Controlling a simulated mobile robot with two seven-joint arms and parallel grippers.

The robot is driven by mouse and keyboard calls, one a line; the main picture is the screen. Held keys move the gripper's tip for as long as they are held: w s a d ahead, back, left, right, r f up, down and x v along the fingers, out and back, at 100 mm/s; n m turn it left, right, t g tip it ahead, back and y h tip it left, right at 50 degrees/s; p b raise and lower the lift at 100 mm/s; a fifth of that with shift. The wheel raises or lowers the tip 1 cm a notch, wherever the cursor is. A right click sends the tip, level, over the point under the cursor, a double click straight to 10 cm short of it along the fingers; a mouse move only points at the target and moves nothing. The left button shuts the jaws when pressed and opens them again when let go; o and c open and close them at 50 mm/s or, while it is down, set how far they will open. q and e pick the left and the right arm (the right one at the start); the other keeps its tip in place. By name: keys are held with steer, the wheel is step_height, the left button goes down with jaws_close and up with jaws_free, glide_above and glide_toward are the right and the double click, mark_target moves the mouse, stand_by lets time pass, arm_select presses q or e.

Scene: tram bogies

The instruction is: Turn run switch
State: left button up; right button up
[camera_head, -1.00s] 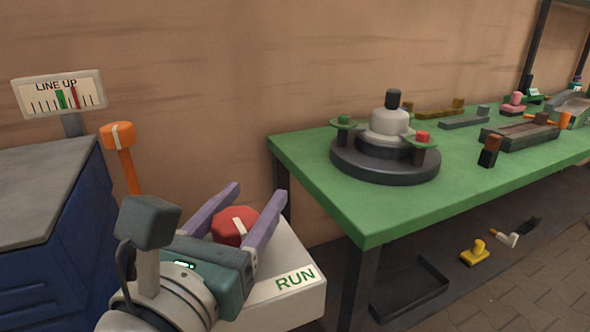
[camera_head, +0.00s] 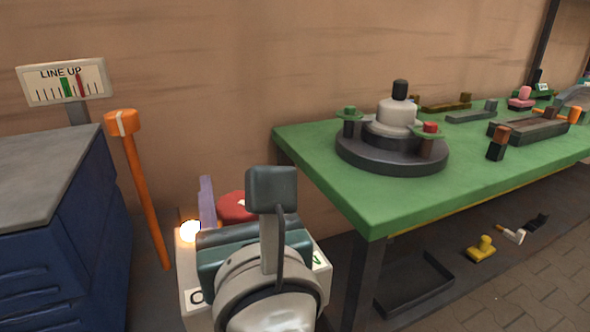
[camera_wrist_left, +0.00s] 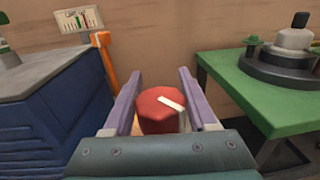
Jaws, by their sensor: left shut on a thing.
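The run switch is a red knob (camera_head: 232,207) with a white pointer mark, on a pale box (camera_head: 190,312). In the left wrist view the knob (camera_wrist_left: 152,118) sits between two purple fingers, its white mark slanting down to the right. My left gripper (camera_wrist_left: 157,80) is shut on the knob. In the head view the gripper (camera_head: 236,192) comes from the front, and its wrist hides the right finger and part of the knob. Most of the RUN label is hidden. A lamp (camera_head: 189,231) glows on the box, left of the gripper. My right gripper is not in view.
An orange post (camera_head: 140,185) and a blue cabinet (camera_head: 70,235) stand to the left, with a LINE UP gauge (camera_head: 63,82) behind. A green table (camera_head: 310,150) with a round dark fixture (camera_head: 390,155) stands close on the right. A dark tray (camera_head: 415,285) lies below it.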

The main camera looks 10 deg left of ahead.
mark_target(244, 219)
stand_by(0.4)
arm_select(q)
steer(key=o, duration=1.4)
steer(key=shift+c, duration=0.2)
steer(key=shift+v, duration=4.95)
steer(key=shift+r, duration=0.1)
